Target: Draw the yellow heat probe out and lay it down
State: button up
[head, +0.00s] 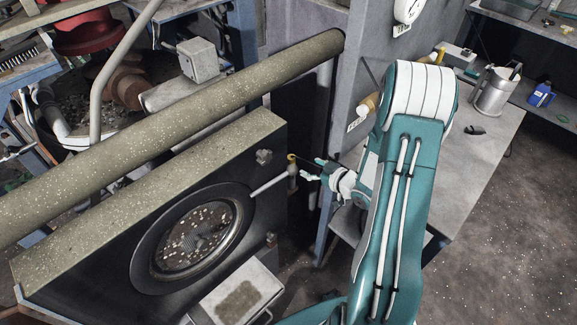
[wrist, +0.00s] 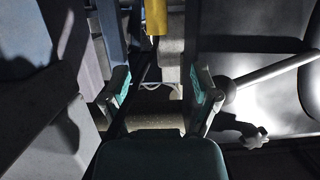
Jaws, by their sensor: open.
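A small yellow piece (head: 291,157), which looks like the top of the heat probe, shows at the grey end fitting (head: 292,170) of a pale rod (head: 270,184) sticking out from the machine's front. My gripper (head: 314,170) is open just right of it, fingers pointing left, with a gap between. In the wrist view my gripper (wrist: 161,88) has both fingers apart and nothing between them. The rod (wrist: 278,70) and its rounded end (wrist: 228,91) lie beside the right finger. A yellow upright piece (wrist: 156,17) shows at the top; I cannot tell if it is the probe.
The machine's dark front has a round window (head: 197,240). A thick speckled beam (head: 180,130) runs above it. A grey box (head: 237,297) sits below.

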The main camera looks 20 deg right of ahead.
aim_at(291, 156)
jog(key=x, duration=0.9)
jog(key=shift+w+f, duration=0.2)
jog(key=shift+f, duration=0.15)
jog(key=shift+d, duration=0.1)
grip_shut()
